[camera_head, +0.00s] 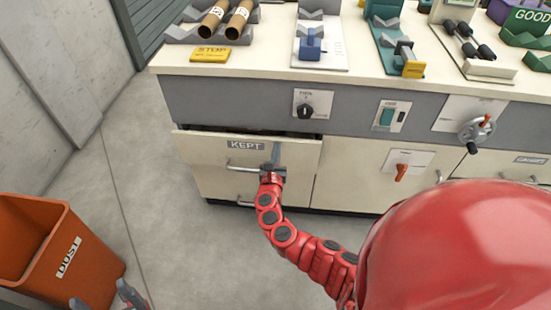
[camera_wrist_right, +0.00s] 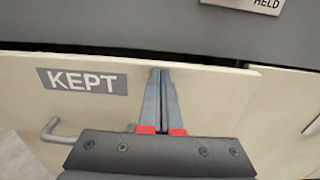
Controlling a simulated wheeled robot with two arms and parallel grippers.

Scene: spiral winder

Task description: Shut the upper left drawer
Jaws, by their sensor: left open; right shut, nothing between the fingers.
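The upper left drawer (camera_head: 215,165), cream with a grey KEPT label, stands slightly out from the cabinet, with a dark gap along its top edge. Its front also shows in the right wrist view (camera_wrist_right: 215,95), with part of a bar handle (camera_wrist_right: 62,132) at left. My right gripper (camera_head: 276,150) is shut and empty at the drawer front, right of the label. In the right wrist view its fingertips (camera_wrist_right: 160,72) reach the front's top edge; whether they touch is hard to tell. My left gripper (camera_head: 100,294) is open and empty at the bottom left, far from the drawer.
An orange DUST bin (camera_head: 70,262) stands on the floor at left. Above the drawer are a grey panel with a black knob (camera_head: 305,110) and a worktop holding cardboard tubes (camera_head: 228,20) and fixtures. A cream door with a red handle (camera_head: 401,172) is to the right.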

